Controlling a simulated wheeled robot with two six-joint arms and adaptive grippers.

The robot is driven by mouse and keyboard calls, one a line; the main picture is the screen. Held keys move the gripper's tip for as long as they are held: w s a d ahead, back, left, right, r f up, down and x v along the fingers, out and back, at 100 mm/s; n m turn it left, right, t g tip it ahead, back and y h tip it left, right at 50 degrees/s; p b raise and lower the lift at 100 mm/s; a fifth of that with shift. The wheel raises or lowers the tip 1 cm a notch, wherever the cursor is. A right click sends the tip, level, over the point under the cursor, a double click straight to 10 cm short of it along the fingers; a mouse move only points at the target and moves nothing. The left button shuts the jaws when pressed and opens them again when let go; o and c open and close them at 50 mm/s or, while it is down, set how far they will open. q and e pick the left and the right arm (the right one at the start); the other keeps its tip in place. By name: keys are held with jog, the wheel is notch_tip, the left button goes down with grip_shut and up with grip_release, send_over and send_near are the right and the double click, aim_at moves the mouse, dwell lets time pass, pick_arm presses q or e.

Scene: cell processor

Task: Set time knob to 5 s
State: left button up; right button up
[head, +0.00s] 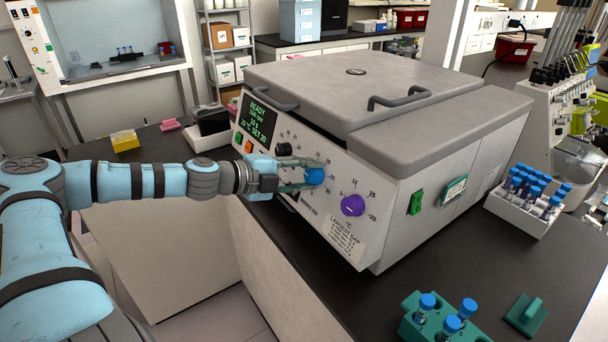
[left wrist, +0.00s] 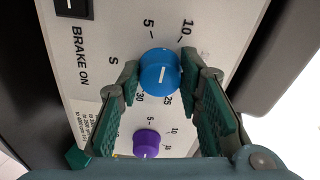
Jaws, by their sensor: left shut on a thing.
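The blue knob (head: 314,176) is on the sloped front panel of the grey cell processor (head: 345,100). My left gripper (head: 300,180) reaches it from the left and is shut on it. In the left wrist view the blue knob (left wrist: 160,70) sits between the two green finger pads, with a letter S and a dial of numbers such as 5, 10, 25 and 30 around it. A short white line on its face runs roughly up and down in that view. The display (head: 258,118) shows READY in green. My right gripper is not in view.
A purple knob (head: 353,205) with its own number scale is right of the blue one. A black knob (head: 284,149) is up and left. A tube rack (head: 530,205) and a green tube holder (head: 408,325) stand on the dark bench (head: 480,255).

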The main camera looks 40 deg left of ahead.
pick_arm(q)
jog(key=n, duration=0.4)
jog(key=shift+f+n+t, duration=0.1)
jog(key=shift+n+t, duration=0.2)
jog(key=shift+n, duration=0.1)
dwell(0.4)
jog(key=o, duration=1.2)
jog(key=shift+c, duration=0.2)
